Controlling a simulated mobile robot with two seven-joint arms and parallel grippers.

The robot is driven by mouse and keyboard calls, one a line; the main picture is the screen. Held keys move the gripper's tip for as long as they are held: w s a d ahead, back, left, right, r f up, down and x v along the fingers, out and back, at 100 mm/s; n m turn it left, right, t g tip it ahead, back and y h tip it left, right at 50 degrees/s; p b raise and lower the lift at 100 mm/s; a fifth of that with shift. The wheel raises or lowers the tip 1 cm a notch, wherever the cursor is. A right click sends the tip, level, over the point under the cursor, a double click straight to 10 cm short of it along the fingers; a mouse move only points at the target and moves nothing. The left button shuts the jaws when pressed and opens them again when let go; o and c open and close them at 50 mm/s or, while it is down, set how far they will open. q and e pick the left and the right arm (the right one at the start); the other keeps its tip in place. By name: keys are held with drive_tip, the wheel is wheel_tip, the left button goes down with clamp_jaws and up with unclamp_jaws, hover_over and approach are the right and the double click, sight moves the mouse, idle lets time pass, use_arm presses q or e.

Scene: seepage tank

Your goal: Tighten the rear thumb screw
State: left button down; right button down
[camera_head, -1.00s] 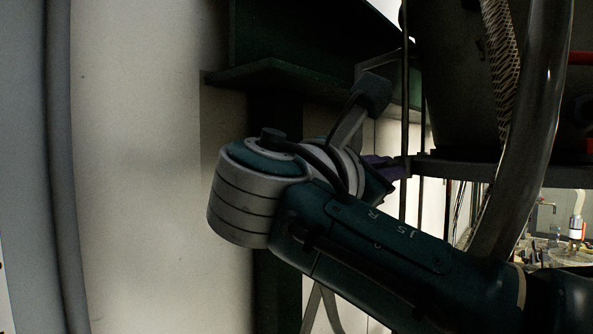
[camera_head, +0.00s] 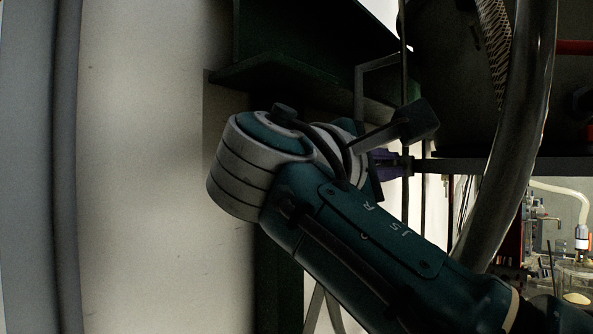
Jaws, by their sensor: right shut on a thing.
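My right arm comes in from the lower right, and its wrist bends away from me toward the dark tank frame. My right gripper (camera_head: 392,163) shows only as small purple fingers past the wrist, at the left end of the dark horizontal plate (camera_head: 480,166). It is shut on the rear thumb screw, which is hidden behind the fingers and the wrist. I cannot make out the screw's head or thread. My left gripper is not in view.
A thin upright rod (camera_head: 404,60) passes close by the gripper. A thick clear hose (camera_head: 520,120) hangs just right of it, behind my forearm. A dark green beam (camera_head: 300,70) is above the wrist. The pale wall (camera_head: 150,170) at left is bare. Glassware (camera_head: 577,280) stands far right.

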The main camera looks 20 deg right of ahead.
idle(0.4)
drive_tip(key=c, duration=1)
unclamp_jaws()
drive_tip(key=shift+o, duration=0.2)
drive_tip(key=shift+s+a, duration=0.1)
drive_tip(key=shift+a, duration=0.05)
drive_tip(key=p+v, duration=0.2)
drive_tip(key=v, duration=0.7)
drive_tip(key=shift+s+a, duration=0.2)
drive_tip(key=shift+a, duration=0.05)
drive_tip(key=shift+s, duration=0.1)
